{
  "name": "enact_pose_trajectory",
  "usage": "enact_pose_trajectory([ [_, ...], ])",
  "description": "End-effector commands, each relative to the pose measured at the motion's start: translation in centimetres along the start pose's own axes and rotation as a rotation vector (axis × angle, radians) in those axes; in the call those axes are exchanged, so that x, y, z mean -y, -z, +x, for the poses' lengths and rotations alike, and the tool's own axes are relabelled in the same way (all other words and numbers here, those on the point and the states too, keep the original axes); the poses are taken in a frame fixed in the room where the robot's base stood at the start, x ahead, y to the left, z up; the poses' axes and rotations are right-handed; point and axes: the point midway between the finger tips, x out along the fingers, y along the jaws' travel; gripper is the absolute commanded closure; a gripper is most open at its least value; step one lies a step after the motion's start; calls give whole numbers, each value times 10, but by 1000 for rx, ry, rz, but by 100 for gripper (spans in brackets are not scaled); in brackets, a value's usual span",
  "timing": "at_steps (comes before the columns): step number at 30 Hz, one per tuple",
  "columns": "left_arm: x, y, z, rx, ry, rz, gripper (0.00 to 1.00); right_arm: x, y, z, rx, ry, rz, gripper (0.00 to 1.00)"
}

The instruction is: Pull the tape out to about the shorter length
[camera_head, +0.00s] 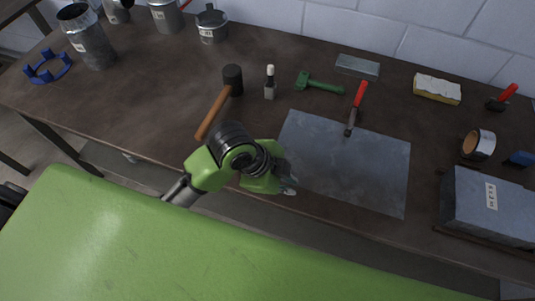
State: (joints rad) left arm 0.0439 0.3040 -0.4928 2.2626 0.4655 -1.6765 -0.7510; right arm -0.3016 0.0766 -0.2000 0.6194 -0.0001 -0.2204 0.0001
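No pulled-out length of tape shows. A flat grey metal sheet (345,165) lies at the bench's front middle. My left gripper (289,184) is at the sheet's left front edge, far from the roll. Its fingers are small and mostly hidden by the green wrist, so their opening is unclear. My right gripper is out of view.
A grey labelled box (490,205) stands front right. A metal duct (88,38) stands back left. The bench's left middle is clear.

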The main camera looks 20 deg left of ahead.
Motion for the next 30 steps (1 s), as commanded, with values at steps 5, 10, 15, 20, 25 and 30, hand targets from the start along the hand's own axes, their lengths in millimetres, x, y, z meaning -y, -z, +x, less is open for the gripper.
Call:
enact_pose_trajectory([
  [5,26,22,-8,12,-84,540,88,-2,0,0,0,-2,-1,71],
  [10,50,16,-24,56,-199,992,88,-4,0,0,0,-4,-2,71],
  [15,80,-5,-52,102,-342,1356,88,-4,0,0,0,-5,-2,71],
  [20,102,-24,-79,116,-455,1563,88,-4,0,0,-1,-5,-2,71],
  [25,111,-32,-93,110,-512,1652,88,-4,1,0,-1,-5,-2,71],
  [30,108,-38,-84,106,-521,1662,88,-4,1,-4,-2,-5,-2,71],
])
